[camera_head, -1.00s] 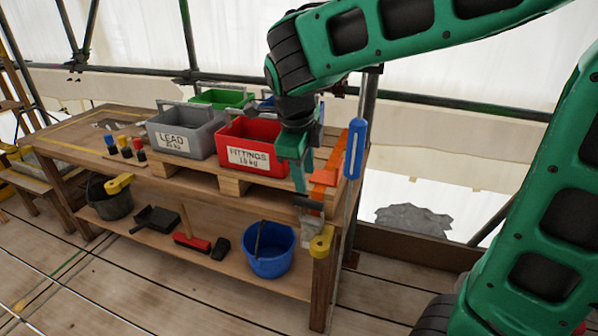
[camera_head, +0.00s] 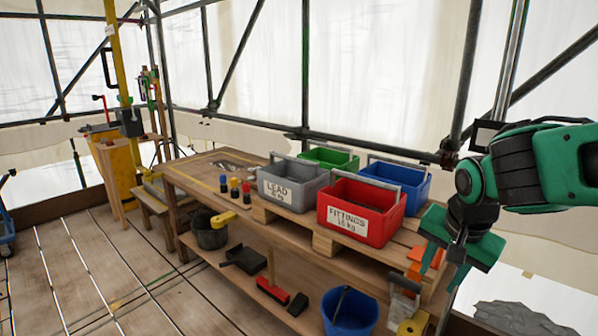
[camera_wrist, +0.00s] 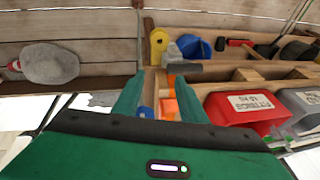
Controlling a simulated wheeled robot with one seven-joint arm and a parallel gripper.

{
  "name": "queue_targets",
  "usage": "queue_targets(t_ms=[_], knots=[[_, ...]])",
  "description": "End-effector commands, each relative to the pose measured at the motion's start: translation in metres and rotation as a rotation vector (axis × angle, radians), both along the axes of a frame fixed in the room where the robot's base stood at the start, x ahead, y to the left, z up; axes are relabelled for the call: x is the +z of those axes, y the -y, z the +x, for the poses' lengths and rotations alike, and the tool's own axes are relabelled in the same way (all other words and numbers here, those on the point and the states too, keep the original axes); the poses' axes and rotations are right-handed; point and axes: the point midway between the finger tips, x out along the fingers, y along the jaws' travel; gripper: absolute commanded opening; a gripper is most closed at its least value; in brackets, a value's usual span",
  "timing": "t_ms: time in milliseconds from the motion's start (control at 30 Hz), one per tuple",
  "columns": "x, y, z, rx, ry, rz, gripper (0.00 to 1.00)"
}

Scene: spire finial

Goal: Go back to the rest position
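My gripper (camera_head: 440,266) hangs at the right end of the wooden workbench, pointing down, beside the red FITTINGS crate (camera_head: 364,214). In the wrist view its two green fingers (camera_wrist: 160,98) stand apart with nothing held between them. Orange items (camera_head: 424,258) on the bench end lie behind and below the gripper in the head view. They show between and beyond the fingers in the wrist view (camera_wrist: 168,108). The fingers look clear of the crate.
The workbench (camera_head: 210,170) also carries a grey LEAD crate (camera_head: 290,190), a green crate (camera_head: 328,158) and a blue crate (camera_head: 396,182). A blue bucket (camera_head: 350,312) and tools sit on the lower shelf. Scaffold poles (camera_head: 466,80) stand behind. The deck (camera_head: 110,270) at left is open.

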Motion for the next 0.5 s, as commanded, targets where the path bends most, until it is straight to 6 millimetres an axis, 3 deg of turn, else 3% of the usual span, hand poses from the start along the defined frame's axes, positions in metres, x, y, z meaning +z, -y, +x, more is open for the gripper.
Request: queue_targets(t_ms=[200,500], knots=[[-0.007,0.008,-0.017,0.380,0.008,-0.096,0.38],[-0.014,0.011,-0.032,0.740,0.030,-0.203,0.38]])
